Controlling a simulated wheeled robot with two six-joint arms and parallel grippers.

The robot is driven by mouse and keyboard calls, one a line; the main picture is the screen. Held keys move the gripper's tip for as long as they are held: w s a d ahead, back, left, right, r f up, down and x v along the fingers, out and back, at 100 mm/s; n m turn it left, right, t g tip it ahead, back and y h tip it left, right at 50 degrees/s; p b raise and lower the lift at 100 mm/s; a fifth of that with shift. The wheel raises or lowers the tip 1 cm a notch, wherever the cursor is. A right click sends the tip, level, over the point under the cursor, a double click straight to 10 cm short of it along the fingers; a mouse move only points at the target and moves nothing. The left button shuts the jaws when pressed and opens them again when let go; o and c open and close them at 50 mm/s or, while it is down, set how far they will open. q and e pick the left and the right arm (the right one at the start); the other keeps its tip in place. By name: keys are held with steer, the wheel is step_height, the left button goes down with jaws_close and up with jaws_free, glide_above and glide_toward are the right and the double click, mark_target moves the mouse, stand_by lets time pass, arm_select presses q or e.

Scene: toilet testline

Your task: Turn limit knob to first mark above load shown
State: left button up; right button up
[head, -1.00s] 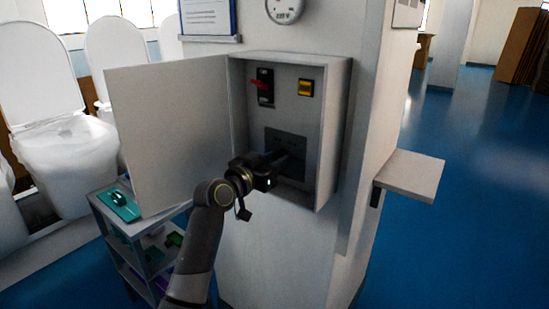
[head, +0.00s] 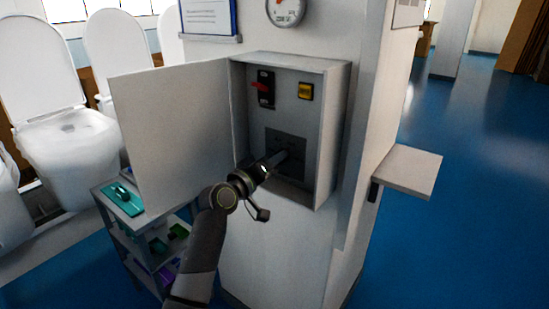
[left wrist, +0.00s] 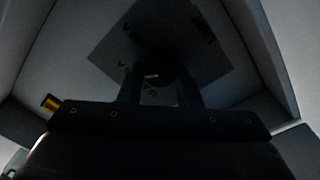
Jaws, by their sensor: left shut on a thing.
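The limit knob (left wrist: 158,72) is a dark round shape in the left wrist view, with a small light line on it. It sits on a grey dial plate (left wrist: 203,62) with "LIMIT" lettering and amp marks, partly hidden by the knob and fingers. The plate also shows inside the open wall box in the head view (head: 297,141). My left gripper (head: 280,158) reaches into the box, and its fingers (left wrist: 159,93) are shut on the knob. The round load gauge (head: 286,10) is above the box, cut by the top edge; its reading is too small to tell. My right gripper is not in view.
The box door (head: 172,130) stands open to the left. A red-handled switch (head: 261,86) and a yellow button (head: 306,91) are above the dial plate. A small shelf (head: 408,170) juts out at right. A trolley (head: 150,232) stands at lower left.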

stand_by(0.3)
arm_select(q)
steer(key=shift+f, duration=0.1)
steer(key=o, duration=1)
steer(key=shift+s, duration=0.1)
steer(key=b+v, duration=0.3)
steer(key=v, duration=1.4)
steer(key=shift+a+b, duration=0.15)
steer(key=shift+b, duration=0.15)
steer(key=shift+f, duration=0.15)
